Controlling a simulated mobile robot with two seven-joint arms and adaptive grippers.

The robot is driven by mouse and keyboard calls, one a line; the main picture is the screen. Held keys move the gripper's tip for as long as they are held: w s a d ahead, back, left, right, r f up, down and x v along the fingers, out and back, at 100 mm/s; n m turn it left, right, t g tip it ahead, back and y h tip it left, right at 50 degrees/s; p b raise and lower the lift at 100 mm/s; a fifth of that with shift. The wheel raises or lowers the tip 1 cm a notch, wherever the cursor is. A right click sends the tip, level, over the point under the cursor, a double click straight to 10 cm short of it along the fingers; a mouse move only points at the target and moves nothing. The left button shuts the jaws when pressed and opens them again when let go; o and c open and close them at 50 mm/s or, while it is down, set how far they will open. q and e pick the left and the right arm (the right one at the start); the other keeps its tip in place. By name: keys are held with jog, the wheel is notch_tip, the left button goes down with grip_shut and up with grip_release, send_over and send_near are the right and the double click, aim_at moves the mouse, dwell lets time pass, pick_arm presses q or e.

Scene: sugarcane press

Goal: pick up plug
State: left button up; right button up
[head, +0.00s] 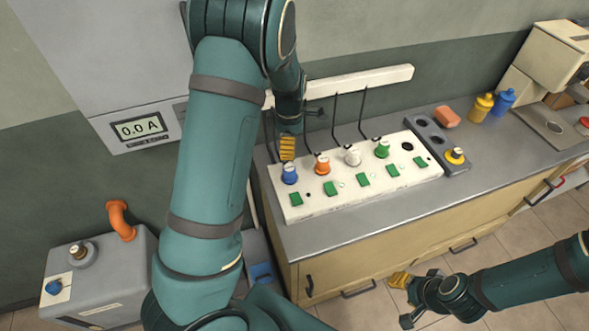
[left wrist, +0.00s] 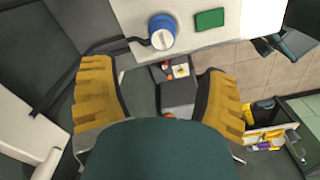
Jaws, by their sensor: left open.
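A white power strip (head: 310,205) lies on the grey counter with blue (head: 290,174), orange (head: 322,163), white (head: 352,155) and green (head: 381,148) plugs in a row, each with a black cable. My left gripper (head: 287,148) is just above and behind the blue plug. In the left wrist view its open yellow fingers (left wrist: 160,95) are apart and empty, with the blue plug (left wrist: 162,31) beyond them. My right gripper (head: 399,281) is low, in front of the cabinet; its jaw opening is unclear.
Green switches (head: 330,188) line the strip's front, and one round socket (head: 407,146) is empty. Cables rise to a white wall rail (head: 345,86). An orange block (head: 446,117), yellow bottle (head: 481,107) and blue bottle (head: 502,102) stand at the right. A wall meter (head: 139,128) reads 0.0 A.

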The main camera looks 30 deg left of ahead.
aim_at(290, 168)
pick_arm(q)
jog(key=f, duration=0.4)
jog(key=f+b, duration=0.1)
jog(key=f, duration=0.1)
jog(key=shift+s+f, duration=0.2)
jog(key=shift+s, duration=0.1)
jog(key=shift+w+d+f+b, duration=0.1)
jog(key=shift+f+b, duration=0.25)
jog(key=shift+f, duration=2.9)
jog(key=shift+r, duration=0.1)
jog(key=shift+c, duration=0.2)
grip_shut()
